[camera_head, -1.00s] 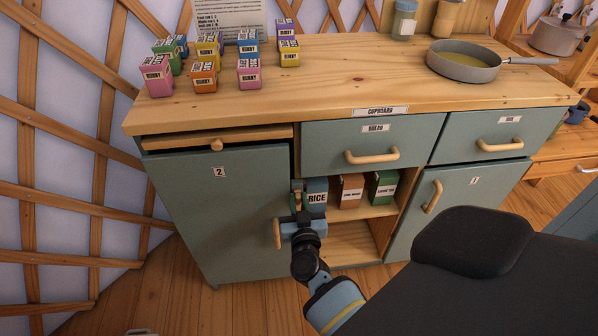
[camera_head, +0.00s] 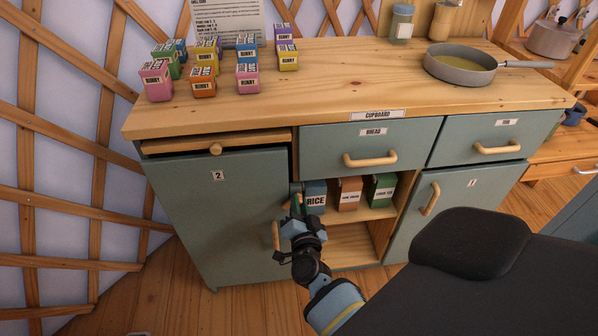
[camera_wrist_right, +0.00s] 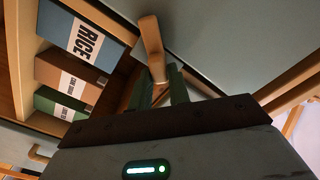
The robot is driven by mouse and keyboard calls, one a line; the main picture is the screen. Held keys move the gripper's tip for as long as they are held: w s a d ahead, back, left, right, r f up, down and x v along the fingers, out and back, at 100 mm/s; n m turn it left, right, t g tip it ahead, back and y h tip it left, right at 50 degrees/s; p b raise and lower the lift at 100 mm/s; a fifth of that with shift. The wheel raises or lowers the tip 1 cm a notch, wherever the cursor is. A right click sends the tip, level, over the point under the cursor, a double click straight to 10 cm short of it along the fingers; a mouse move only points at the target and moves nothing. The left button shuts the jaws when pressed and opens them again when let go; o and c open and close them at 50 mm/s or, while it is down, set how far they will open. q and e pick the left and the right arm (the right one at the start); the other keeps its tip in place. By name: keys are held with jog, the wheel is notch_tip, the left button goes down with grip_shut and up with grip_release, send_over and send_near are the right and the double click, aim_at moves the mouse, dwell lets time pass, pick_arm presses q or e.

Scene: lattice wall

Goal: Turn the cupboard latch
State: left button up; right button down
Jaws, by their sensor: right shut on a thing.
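The cupboard latch (camera_wrist_right: 152,38) is a short wooden bar by the edge of the grey-green door marked 2 (camera_head: 212,225). My right gripper (camera_head: 298,206) is at that edge, in front of the open shelf. In the right wrist view, its green fingers (camera_wrist_right: 162,80) are shut on the end of the latch. In the head view the gripper largely hides the latch, so its exact angle is hard to tell. The door's wooden handle (camera_head: 276,236) is just left of the gripper. My left gripper is not in view.
Boxes stand on the shelf beside the gripper, including a blue RICE box (camera_head: 316,193) and a brown box (camera_head: 349,193). The BREAD drawer (camera_head: 340,140) is above. A pan (camera_head: 461,75) and several small boxes stand on the worktop (camera_head: 330,80).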

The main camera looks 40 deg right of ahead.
jog(key=m, duration=0.3)
jog(key=m+b, duration=0.1)
jog(key=m, duration=0.2)
jog(key=m+b, duration=0.1)
jog(key=m, duration=0.2)
jog(key=shift+d+f+m, duration=0.1)
jog(key=shift+f+m, duration=0.25)
jog(key=shift+m, duration=0.05)
dwell(0.4)
jog(key=c, duration=1.3)
grip_release()
jog(key=shift+s, duration=0.15)
